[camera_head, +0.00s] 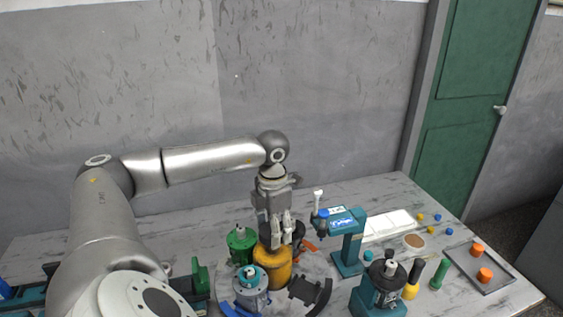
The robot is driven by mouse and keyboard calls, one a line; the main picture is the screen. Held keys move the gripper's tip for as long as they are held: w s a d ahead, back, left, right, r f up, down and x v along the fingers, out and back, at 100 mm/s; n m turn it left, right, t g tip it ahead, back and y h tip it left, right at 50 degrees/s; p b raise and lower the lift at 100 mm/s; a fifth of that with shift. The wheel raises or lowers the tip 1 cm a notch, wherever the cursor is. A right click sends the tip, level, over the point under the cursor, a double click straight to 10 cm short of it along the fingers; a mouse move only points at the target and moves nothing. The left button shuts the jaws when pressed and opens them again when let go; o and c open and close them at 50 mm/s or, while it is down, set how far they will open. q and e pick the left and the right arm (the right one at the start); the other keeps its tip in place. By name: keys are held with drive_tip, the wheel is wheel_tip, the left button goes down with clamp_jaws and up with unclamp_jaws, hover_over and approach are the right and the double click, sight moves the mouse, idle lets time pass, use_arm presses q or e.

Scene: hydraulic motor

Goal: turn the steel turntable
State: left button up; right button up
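The steel turntable (284,300) is a grey round plate at the bottom centre of the head view, largely covered by the parts on it. A yellow-orange cylinder (273,267) stands near its middle. My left gripper (280,240) points down at the top of this cylinder, its pale fingers close together there. Whether the fingers touch or grip anything is not clear. My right gripper is not in view.
Around the cylinder are a green part (241,246), a grey-and-teal motor part (251,287) and a dark bracket (304,289). To the right stand a teal press (348,238), a teal machine (380,288) and a tray (484,268) with orange pieces.

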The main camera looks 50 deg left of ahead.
use_arm(q)
drive_tip(key=shift+m+b, duration=0.8)
drive_tip(key=shift+m, duration=0.7)
drive_tip(key=shift+r+m+b, duration=0.1)
drive_tip(key=shift+m+b, duration=0.65)
drive_tip(key=shift+m, duration=1.45)
drive_tip(key=shift+r+m, duration=0.1)
drive_tip(key=shift+m, duration=0.5)
drive_tip(key=o, duration=1.3)
drive_tip(key=shift+o, duration=0.6)
drive_tip(key=shift+s+d, duration=0.1)
